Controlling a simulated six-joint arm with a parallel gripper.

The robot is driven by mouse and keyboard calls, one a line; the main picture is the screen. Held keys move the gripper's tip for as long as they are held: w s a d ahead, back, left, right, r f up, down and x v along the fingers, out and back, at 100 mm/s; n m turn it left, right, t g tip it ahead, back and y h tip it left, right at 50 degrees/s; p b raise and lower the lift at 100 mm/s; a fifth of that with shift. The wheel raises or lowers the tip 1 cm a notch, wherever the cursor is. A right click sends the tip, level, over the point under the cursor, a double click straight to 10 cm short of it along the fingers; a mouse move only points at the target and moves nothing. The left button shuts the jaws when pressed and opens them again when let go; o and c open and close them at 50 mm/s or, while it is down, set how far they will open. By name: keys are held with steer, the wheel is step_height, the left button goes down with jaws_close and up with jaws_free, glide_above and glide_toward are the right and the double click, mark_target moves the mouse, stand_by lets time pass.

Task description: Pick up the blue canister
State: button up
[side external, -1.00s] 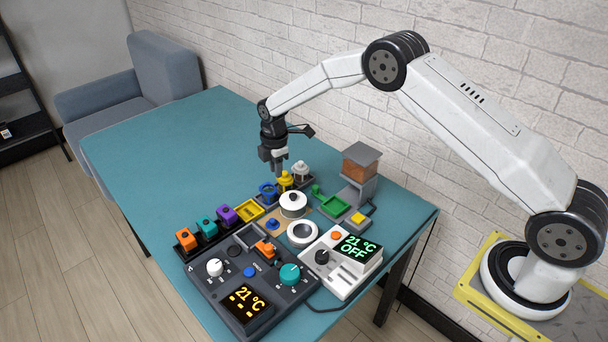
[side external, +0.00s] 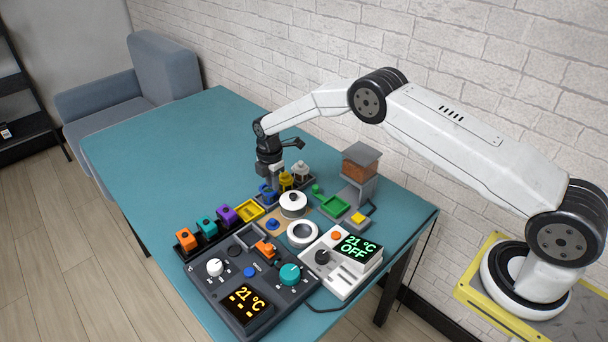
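The blue canister (side external: 266,194) stands at the left end of a row in a dark rack, beside a yellow canister (side external: 286,181) and a white canister (side external: 301,171). My gripper (side external: 271,184) points down at the blue canister, with its fingertips at the canister's top. The fingers partly hide the canister. The view is too small to tell whether they touch it or how far apart they are.
Orange (side external: 186,239), teal (side external: 206,226) and purple (side external: 227,214) blocks stand in a black rack at left. The table's left and back are clear.

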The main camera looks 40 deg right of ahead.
mark_target(273, 192)
steer(key=shift+w+d+f, duration=0.1)
steer(key=shift+f, duration=2.5)
jaws_close()
